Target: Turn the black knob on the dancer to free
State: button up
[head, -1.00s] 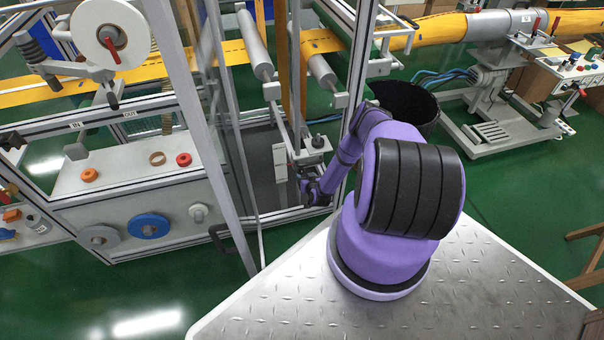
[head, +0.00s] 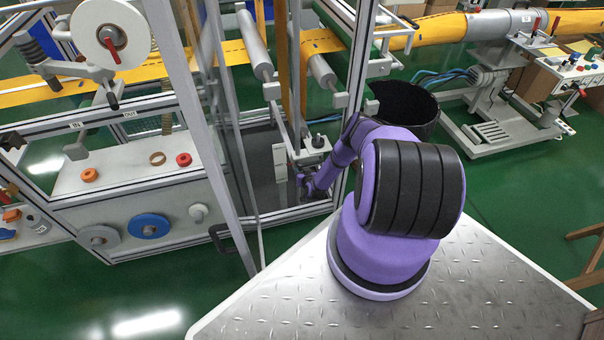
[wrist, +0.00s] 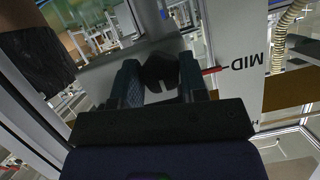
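The black knob (wrist: 160,70) shows in the wrist view, in front of a grey metal face of the dancer. My gripper (wrist: 160,75) has one finger on each side of the knob. The fingers stand apart; contact with the knob is not clear. A thin red pointer (wrist: 214,70) shows just right of the right finger, beside the letters MID on a pale plate (wrist: 240,42). In the head view my gripper (head: 306,188) is low inside the machine frame, below the dancer's grey block (head: 315,145). The knob it flanks cannot be made out there.
An upright aluminium frame post (head: 352,75) stands close to my arm. An open door with a black handle (head: 222,238) is to the left. A black bin (head: 405,105) stands behind my arm. Yellow web (head: 235,52) runs across the rollers above.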

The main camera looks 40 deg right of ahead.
jog(key=shift+c, duration=0.8)
jog(key=shift+n+g+h, duration=0.4)
jog(key=shift+n+h, duration=0.4)
jog(key=shift+n, duration=0.3)
jog(key=o, duration=0.9)
jog(key=shift+o, duration=0.2)
jog(key=v, duration=1)
jog(key=shift+s, duration=0.35)
jog(key=shift+a+r, duration=0.15)
